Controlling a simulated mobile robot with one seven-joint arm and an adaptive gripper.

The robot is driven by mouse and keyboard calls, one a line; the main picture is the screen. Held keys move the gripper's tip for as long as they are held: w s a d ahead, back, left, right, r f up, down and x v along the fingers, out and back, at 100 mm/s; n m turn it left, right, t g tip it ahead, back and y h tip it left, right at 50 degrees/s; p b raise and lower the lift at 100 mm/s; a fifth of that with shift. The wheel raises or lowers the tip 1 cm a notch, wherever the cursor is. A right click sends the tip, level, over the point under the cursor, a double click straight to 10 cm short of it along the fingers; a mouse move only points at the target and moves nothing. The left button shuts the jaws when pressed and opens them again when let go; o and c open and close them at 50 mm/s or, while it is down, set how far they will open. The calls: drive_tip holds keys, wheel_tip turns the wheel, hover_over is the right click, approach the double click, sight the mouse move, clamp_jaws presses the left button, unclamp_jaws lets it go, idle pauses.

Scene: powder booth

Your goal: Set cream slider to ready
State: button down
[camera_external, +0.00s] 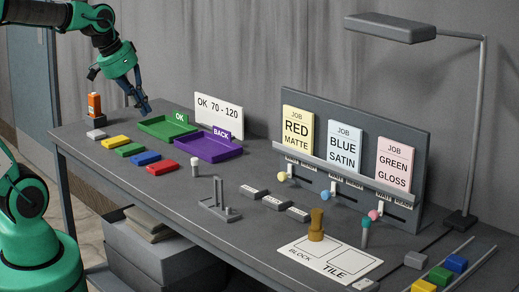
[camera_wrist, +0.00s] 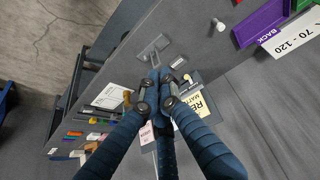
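The cream slider (camera_external: 283,177) is a small pale-yellow knob at the left end of its slot. It sits at the foot of the dark board, below the RED MATTE card (camera_external: 297,132). My gripper (camera_external: 145,111) hangs at the left end of the table, near the green tray and well away from the board. In the wrist view my gripper's fingertips (camera_wrist: 157,80) are together, with nothing seen between them.
A blue knob (camera_external: 325,195) and a pink knob (camera_external: 374,214) sit farther right on the board. A lamp (camera_external: 390,28) overhangs it. A grey upright fixture (camera_external: 219,205), grey blocks and a brass piece (camera_external: 316,225) stand in front. Trays (camera_external: 167,127) lie left.

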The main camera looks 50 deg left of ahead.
drive_tip(key=w+d+f+h+p, duration=0.1)
drive_tip(key=w+f+h+p, duration=0.15)
drive_tip(key=w, duration=1.75)
drive_tip(key=w+a+f+h+p, duration=0.1)
drive_tip(key=w+f+p, duration=0.3)
drive_tip(key=w+f, duration=1.1)
drive_tip(key=w+a, duration=0.1)
drive_tip(key=w, duration=0.2)
drive_tip(key=shift+a+f+g, duration=0.2)
drive_tip(key=shift+a+g, duration=0.05)
drive_tip(key=shift+g, duration=0.05)
drive_tip(key=shift+d+f, duration=0.1)
